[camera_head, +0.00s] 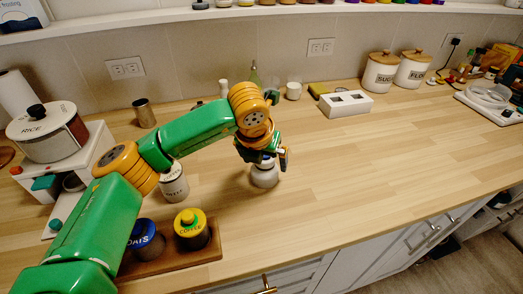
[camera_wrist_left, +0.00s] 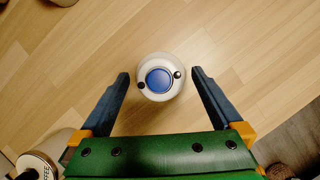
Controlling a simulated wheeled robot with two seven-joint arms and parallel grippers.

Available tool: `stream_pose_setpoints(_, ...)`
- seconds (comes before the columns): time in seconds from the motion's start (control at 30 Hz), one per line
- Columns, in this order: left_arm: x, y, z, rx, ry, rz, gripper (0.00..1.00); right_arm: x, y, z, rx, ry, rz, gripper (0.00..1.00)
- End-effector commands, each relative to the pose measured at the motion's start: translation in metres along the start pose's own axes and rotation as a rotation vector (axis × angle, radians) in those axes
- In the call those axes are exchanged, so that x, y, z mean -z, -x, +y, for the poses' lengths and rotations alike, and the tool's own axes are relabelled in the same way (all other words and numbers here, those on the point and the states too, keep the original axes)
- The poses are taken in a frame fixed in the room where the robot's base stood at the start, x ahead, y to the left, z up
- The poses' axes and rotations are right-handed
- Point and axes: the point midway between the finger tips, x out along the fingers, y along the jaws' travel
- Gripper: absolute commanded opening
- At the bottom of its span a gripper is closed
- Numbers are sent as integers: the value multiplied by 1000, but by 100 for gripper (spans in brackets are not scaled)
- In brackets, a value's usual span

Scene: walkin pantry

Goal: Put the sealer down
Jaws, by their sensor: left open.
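The sealer appears to be the small round white device (camera_wrist_left: 160,77) with a blue button on top, seen from above in the left wrist view. In the head view its white body (camera_head: 264,177) stands upright on the wooden counter. My left gripper (camera_head: 272,158) is directly over it, pointing down. In the left wrist view the dark fingers of my left gripper (camera_wrist_left: 160,88) are spread wide, one on each side of the device, with a gap on both sides. My right gripper is not in view.
A white canister (camera_head: 173,183) is left of the gripper. A white box (camera_head: 345,103) stands behind. The counter's right middle (camera_head: 390,155) is clear.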

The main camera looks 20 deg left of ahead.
Motion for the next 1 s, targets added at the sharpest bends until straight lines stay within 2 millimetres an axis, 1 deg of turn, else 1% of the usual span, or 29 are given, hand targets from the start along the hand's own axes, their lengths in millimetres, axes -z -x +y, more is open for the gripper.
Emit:
stream_pose_setpoints(0.03,0,10,0,0,-3,-6,100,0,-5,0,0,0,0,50)
stream_pose_setpoints(0.2,0,55,0,1,-2,-6,100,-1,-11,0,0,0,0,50)
stream_pose_setpoints(0.3,0,78,0,0,-1,-5,100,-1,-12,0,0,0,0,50)
stream_pose_setpoints(0.4,0,92,0,0,-1,-3,100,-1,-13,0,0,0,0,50)
stream_pose_setpoints(0.53,1,99,0,-1,-2,-1,100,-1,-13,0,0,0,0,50)
stream_pose_setpoints(1.0,1,99,0,-1,-2,0,100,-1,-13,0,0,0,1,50)
